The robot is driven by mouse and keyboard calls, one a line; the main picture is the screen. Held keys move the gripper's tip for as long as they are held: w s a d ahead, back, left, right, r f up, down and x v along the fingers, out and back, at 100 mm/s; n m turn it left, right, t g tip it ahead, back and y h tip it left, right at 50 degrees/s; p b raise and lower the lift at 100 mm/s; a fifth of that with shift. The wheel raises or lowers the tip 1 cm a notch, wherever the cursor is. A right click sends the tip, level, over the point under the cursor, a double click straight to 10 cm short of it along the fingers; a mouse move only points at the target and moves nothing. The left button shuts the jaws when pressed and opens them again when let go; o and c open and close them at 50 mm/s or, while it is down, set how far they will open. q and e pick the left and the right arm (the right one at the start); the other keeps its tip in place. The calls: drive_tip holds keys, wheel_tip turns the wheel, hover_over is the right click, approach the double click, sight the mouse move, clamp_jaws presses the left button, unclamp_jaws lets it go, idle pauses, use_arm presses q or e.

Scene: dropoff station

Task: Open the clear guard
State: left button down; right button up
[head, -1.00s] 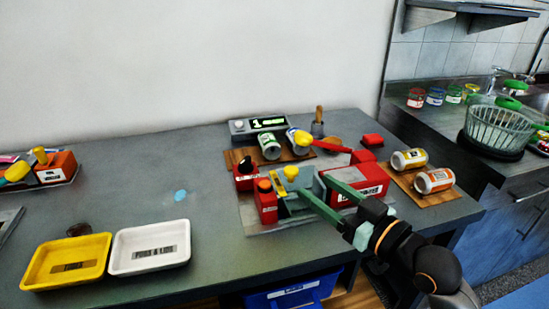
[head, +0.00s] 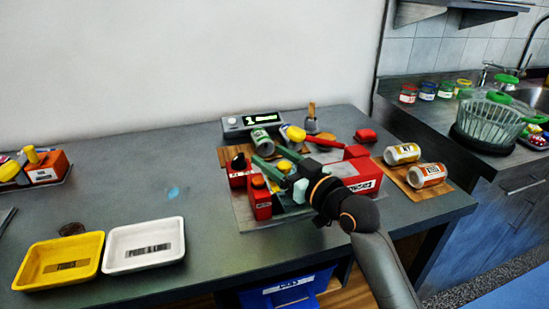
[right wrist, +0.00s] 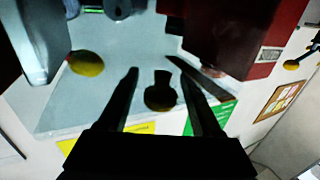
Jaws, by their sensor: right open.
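The red fixture (head: 262,203) stands on a grey plate on the table. Its clear guard looks like a pale see-through panel (right wrist: 75,105) in the right wrist view, with a yellow knob (right wrist: 86,63) near it. A yellow knob (head: 283,167) also shows in the head view, partly behind my fingers. My right gripper (head: 270,152) is open above the fixture, its fingers pointing up and left. In the right wrist view a dark round knob (right wrist: 160,92) appears between the fingers; I cannot tell whether they touch it. My arm hides part of the fixture. My left gripper is out of view.
Two cans lie on a wooden board (head: 420,190) at right. A yellow tray (head: 60,286) and a white tray (head: 145,266) sit at front left. The table's left middle is mostly clear.

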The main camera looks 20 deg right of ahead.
drive_tip(key=shift+c, duration=0.3)
clamp_jaws()
idle(1.1)
